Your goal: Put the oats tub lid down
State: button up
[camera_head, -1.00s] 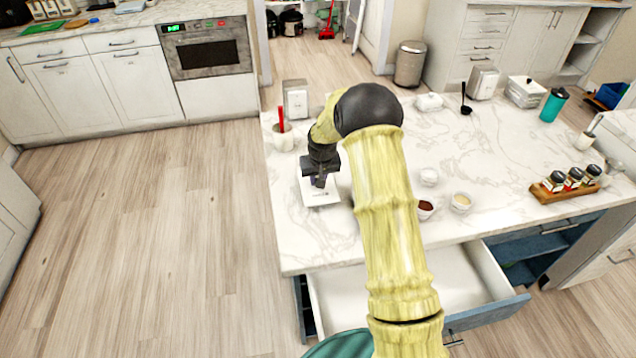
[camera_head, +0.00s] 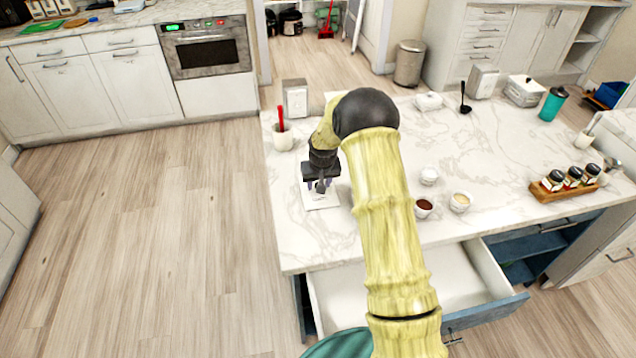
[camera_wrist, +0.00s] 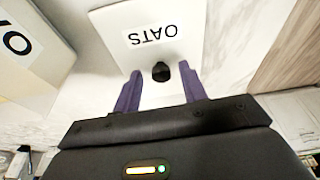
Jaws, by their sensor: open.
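The oats tub lid (camera_head: 322,202) is a flat white square lying on the marble counter near its left edge. In the wrist view the lid (camera_wrist: 118,38) shows the word OATS and a small black knob. My gripper (camera_head: 321,186) is open just above the lid. In the wrist view its purple fingers (camera_wrist: 160,84) stand apart, one on each side of the knob, with a gap between each finger and the knob. A white container with black lettering (camera_wrist: 32,55), partly cut off, stands beside the lid; I cannot read its whole label.
A white crock with a red utensil (camera_head: 283,140) and a white box (camera_head: 295,98) stand behind the lid. Small bowls (camera_head: 424,208) sit to the right, beyond my arm. A drawer (camera_head: 470,270) is open below the counter's front edge. The counter's front left is clear.

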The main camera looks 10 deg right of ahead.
aim_at(321, 198)
jog(key=b+v, duration=0.1)
jog(key=v, duration=1.1)
jog(key=shift+r, duration=0.1)
jog(key=s+r, duration=0.2)
jog(key=s, duration=1.3)
jog(key=s+r, duration=0.2)
jog(key=s, duration=1.2)
jog(key=shift+s+a, duration=0.2)
jog(key=shift+s, duration=0.2)
jog(key=shift+r, duration=0.2)
notch_tip(321, 198, up, 6)
jog(key=p, duration=0.5)
jog(key=shift+f+p, duration=0.25)
jog(key=shift+p, duration=0.05)
